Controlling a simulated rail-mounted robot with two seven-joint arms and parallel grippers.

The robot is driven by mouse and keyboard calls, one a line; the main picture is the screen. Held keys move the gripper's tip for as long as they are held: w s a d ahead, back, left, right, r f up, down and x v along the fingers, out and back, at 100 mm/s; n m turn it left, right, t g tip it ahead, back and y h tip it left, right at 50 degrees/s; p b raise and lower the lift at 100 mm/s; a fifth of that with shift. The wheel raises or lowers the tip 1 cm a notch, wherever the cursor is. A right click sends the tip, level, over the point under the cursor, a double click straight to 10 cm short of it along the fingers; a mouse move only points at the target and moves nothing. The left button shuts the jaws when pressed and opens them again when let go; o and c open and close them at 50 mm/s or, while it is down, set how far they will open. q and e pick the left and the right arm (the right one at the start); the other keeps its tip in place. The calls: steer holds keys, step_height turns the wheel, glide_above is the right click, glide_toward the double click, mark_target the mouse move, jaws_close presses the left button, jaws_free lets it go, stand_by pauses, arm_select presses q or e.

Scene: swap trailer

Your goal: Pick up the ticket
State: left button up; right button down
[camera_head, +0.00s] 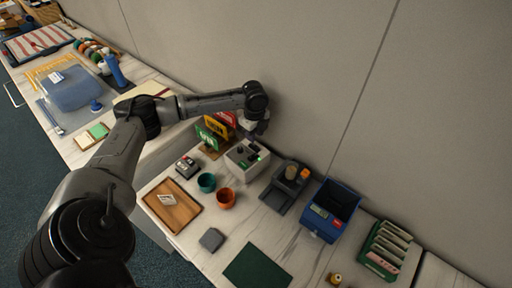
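My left gripper (256,143) points down over a white box-shaped machine (240,167) near the wall, close to its top. The fingers are small and dark here, so I cannot tell whether they are open or shut, or whether they touch the machine. A green spot shows on the machine beside the fingers. I cannot make out a ticket for certain. A small white card-like piece (167,199) lies on the wooden tray (181,217) at the left. My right gripper is not in view.
Teal (206,182) and orange (226,198) cups stand in front of the machine. Coloured upright signs (214,130) stand behind it, partly behind my arm. A dark grey device (285,187), a blue bin (331,209) and a green rack (387,251) stand to the right. Bare tabletop surrounds the grey block (211,240).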

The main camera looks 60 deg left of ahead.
arm_select(q)
steer(key=shift+d+f, duration=0.15)
steer(key=shift+f, duration=1.45)
steer(key=shift+f+p, duration=0.2)
steer(key=shift+p, duration=0.45)
steer(key=shift+c, duration=0.3)
jaws_close()
